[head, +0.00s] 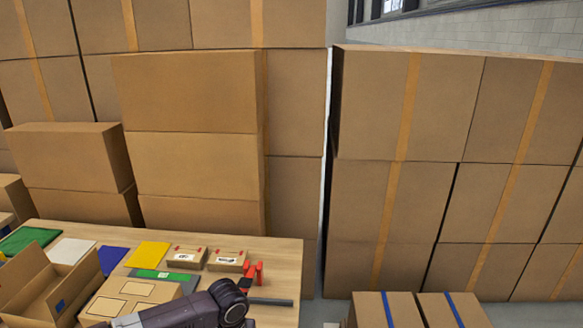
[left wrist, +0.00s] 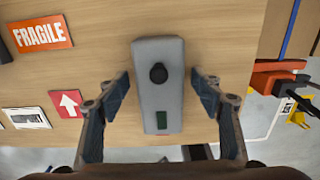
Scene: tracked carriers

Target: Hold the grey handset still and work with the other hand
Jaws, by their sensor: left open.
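The grey handset (left wrist: 160,105) lies on the wooden table in the left wrist view, with a round black knob near its middle and a small dark green window at its lower end. My left gripper (left wrist: 159,76) is open, with one finger on each side of the handset. Gaps show between the fingers and its sides, so it is not clamped. In the head view a dark arm (head: 190,312) of mine crosses the table's front edge; I cannot make out its fingers or the handset there. My right gripper is not in view.
An orange FRAGILE card (left wrist: 40,34) and a red arrow label (left wrist: 68,103) lie left of the handset. A red and black tool (left wrist: 278,76) is at the right. The head view shows an open carton (head: 45,283), small labelled boxes (head: 187,262) and tall carton stacks (head: 195,160) behind.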

